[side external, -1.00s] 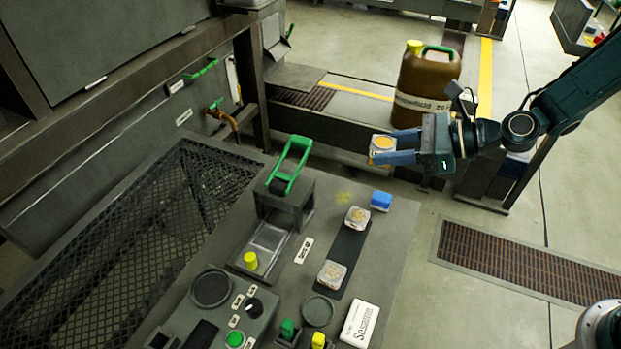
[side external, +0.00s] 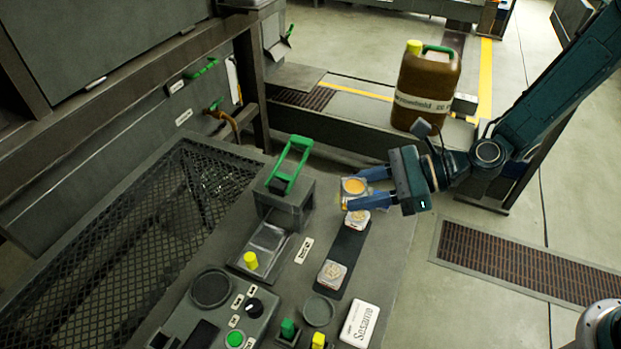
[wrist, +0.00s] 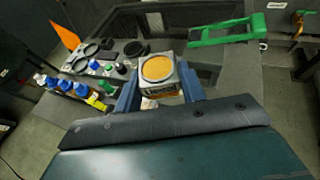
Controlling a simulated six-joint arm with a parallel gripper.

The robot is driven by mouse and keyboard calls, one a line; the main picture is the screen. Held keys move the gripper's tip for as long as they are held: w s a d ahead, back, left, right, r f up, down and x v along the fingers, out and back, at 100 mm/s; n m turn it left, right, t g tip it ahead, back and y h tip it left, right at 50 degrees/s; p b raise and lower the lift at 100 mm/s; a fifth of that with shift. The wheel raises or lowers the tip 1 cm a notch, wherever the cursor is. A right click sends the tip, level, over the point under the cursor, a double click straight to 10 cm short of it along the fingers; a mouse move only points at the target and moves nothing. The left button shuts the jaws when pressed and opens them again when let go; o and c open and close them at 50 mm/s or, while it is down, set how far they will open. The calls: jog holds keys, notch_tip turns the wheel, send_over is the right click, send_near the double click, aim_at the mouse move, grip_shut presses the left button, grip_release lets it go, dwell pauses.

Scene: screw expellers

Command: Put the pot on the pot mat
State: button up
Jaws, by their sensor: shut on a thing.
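My gripper (side external: 354,189) is shut on a small square pot (side external: 354,186) with orange contents. In the wrist view the pot (wrist: 158,70) sits upright between the two blue fingers, with a label on its near side. It appears above the back of the grey bench. A long dark mat (side external: 349,246) lies on the bench below. Two similar pots rest on it, one (side external: 356,222) beside my lower finger and one (side external: 332,273) farther front. A round dark disc (side external: 319,311) lies in front of that mat. I cannot tell which of these is the pot mat.
A grey press (side external: 285,200) with a green handle stands left of my gripper. A white Sesame box (side external: 360,323) and a control panel with a round plate (side external: 211,288) are at the front. A brown canister (side external: 425,88) stands behind.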

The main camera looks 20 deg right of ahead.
send_over(352, 253)
notch_tip(352, 253, down, 13)
jog(key=shift+a+f, duration=0.1)
dwell(0.5)
jog(key=shift+f, duration=0.1)
jog(key=shift+f, duration=1.75)
jog(key=shift+f, duration=0.15)
jog(key=o, duration=0.8)
jog(key=shift+r, duration=0.2)
jog(key=shift+v, duration=6)
